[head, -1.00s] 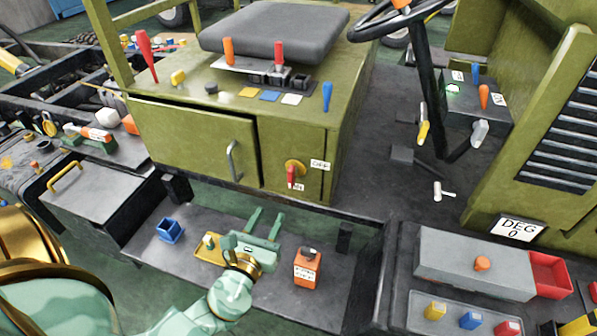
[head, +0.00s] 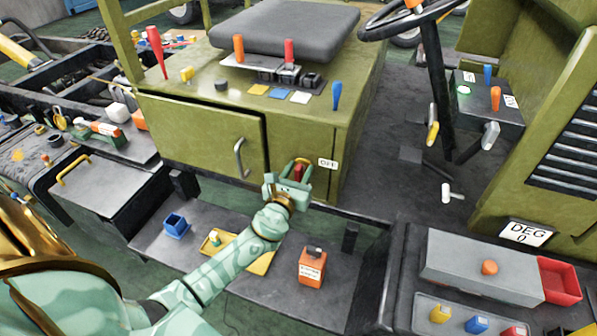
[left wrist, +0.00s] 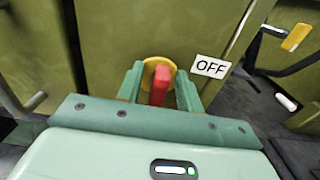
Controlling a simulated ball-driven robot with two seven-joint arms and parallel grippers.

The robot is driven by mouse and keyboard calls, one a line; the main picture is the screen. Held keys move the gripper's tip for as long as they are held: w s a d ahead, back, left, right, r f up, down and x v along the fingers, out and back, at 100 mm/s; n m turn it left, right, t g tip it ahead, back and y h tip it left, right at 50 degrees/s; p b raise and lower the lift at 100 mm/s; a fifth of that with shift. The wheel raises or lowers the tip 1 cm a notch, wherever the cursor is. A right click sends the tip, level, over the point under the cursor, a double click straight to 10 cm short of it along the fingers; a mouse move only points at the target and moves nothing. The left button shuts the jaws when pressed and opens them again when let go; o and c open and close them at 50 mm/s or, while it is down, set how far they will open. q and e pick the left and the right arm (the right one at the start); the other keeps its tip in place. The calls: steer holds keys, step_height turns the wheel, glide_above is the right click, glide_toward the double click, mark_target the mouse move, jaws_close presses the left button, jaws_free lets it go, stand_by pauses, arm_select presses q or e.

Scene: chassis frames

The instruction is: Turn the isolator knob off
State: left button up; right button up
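The isolator knob is a red handle (head: 299,172) on a yellow round plate (left wrist: 149,70), on the front of the green seat box. In the left wrist view the red handle (left wrist: 160,86) points down toward my gripper. A white OFF label (head: 327,163) sits to the right of the plate. My left gripper (head: 293,178) is at the knob, with one finger on each side of the red handle. The fingers look open, with gaps beside the handle in the left wrist view. The lower label is hidden behind the gripper. My right gripper is not in view.
Below the knob is a dark step (head: 222,288) with a blue bin (head: 174,227), a yellow tray (head: 262,264) and an orange box (head: 312,267). A cupboard handle (head: 240,158) stands out left of the knob. A grey box (head: 470,265) is at right.

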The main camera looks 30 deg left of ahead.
arm_select(q)
steer(key=shift+c, duration=0.3)
jaws_close()
steer(key=n, duration=0.1)
steer(key=n+b, duration=0.1)
steer(key=n, duration=0.1)
steer(key=shift+a+f+n+b, duration=0.15)
steer(key=shift+a+n+b, duration=0.1)
steer(key=shift+n+b, duration=0.1)
steer(key=shift+s+a+f+n+b, duration=0.15)
steer(key=shift+n+b, duration=0.25)
steer(key=shift+n, duration=1.95)
steer(key=shift+a+f+n+b, duration=0.25)
steer(key=shift+n+b, duration=0.2)
steer(key=shift+n, duration=1.9)
steer(key=shift+s+a+f+n+b, duration=0.1)
steer(key=shift+f+n+b, duration=0.25)
steer(key=shift+n, duration=2)
steer(key=shift+r, duration=0.1)
